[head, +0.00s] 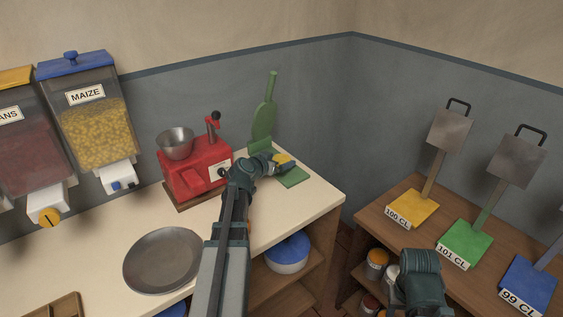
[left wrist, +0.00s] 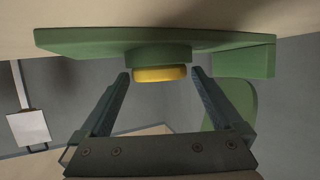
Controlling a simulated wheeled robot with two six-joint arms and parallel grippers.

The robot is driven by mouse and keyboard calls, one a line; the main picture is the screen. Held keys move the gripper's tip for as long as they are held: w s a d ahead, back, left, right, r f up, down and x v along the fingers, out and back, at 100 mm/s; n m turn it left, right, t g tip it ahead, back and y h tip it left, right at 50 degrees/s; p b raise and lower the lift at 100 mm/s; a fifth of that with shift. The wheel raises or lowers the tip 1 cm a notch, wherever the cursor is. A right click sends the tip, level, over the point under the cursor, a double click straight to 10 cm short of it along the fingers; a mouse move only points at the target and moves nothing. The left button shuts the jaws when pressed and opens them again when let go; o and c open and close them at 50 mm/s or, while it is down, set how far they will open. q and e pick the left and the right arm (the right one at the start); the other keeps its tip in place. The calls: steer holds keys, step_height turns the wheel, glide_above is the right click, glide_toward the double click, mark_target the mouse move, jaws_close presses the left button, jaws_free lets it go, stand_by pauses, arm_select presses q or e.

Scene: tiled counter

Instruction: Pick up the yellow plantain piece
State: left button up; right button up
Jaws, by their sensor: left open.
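The yellow plantain piece (left wrist: 160,74) rests on a round green seat of the green press (left wrist: 85,42), which appears upside down in the left wrist view. In the head view the plantain piece (head: 283,158) is partly hidden by my left gripper (head: 286,165). In the left wrist view my left gripper (left wrist: 160,78) is open, with one finger on each side of the piece. It holds nothing, and small gaps show between the fingertips and the piece. The press's green paddle (head: 264,122) stands raised behind. My right gripper is not clearly in view.
A red grinder (head: 196,172) with a metal bowl stands left of the press. A grey pan (head: 163,261) lies on the counter (head: 100,234) in front. Maize (head: 92,125) and bean dispensers hang at left.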

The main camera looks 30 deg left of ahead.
arm_select(q)
steer(key=shift+s+r, duration=0.1)
steer(key=c, duration=1.3)
arm_select(e)
steer(key=shift+r, duration=0.15)
